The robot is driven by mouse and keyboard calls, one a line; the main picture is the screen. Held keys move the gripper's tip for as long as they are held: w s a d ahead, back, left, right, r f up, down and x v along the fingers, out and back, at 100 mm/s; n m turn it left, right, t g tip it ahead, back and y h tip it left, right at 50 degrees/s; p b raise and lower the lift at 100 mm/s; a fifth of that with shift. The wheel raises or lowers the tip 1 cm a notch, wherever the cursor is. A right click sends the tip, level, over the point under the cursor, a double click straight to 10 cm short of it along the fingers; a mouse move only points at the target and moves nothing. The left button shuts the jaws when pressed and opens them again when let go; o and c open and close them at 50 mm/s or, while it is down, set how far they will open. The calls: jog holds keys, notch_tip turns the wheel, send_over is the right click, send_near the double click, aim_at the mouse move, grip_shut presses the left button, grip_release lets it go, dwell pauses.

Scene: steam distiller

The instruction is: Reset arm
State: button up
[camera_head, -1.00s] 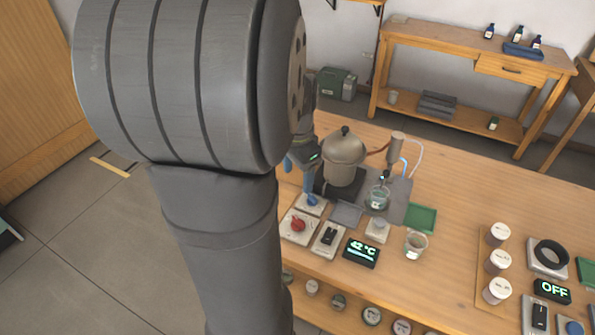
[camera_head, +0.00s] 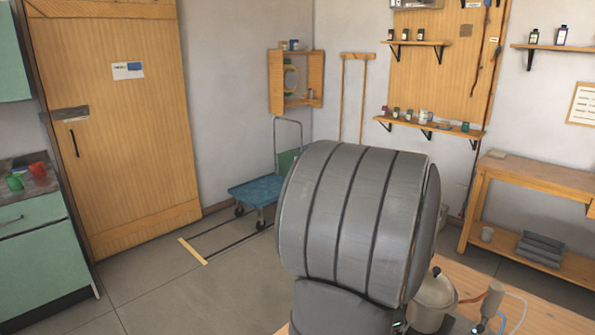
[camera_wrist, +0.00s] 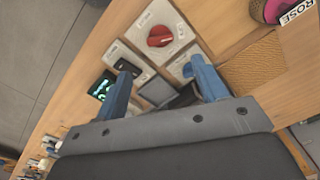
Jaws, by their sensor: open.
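My gripper (camera_wrist: 160,80) is open and empty in the wrist view, with its two blue fingers spread apart above the wooden table. Its fingertips are over the control plates, below the plate with the red knob (camera_wrist: 160,36). A plate with a black switch (camera_wrist: 122,65) and a green-lit display (camera_wrist: 102,86) lie by the left finger. A grey square pad (camera_wrist: 155,91) shows between the fingers. In the head view, my grey arm hides the gripper and most of the table. The still pot (camera_head: 434,297) shows partly at the lower right.
The table (camera_head: 545,314) shows at the lower right. A woven mat (camera_wrist: 254,62) lies right of the fingers, near a jar labelled ROSE (camera_wrist: 268,10). A blue cart (camera_head: 256,190) and a door (camera_head: 120,130) stand behind at the left. A side bench (camera_head: 540,180) is at the right.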

notch_tip(320, 180, down, 11)
jog(key=shift+r, duration=0.2)
dwell(0.5)
notch_tip(320, 180, up, 17)
notch_tip(320, 180, down, 17)
jog(key=shift+f, duration=0.1)
jog(key=shift+m, duration=0.4)
notch_tip(320, 180, up, 17)
notch_tip(320, 180, down, 14)
jog(key=n, duration=0.7)
jog(key=shift+w+d+f+n, duration=0.15)
jog(key=shift+n, duration=0.25)
jog(key=shift+f+n, duration=0.5)
jog(key=shift+f, duration=0.4)
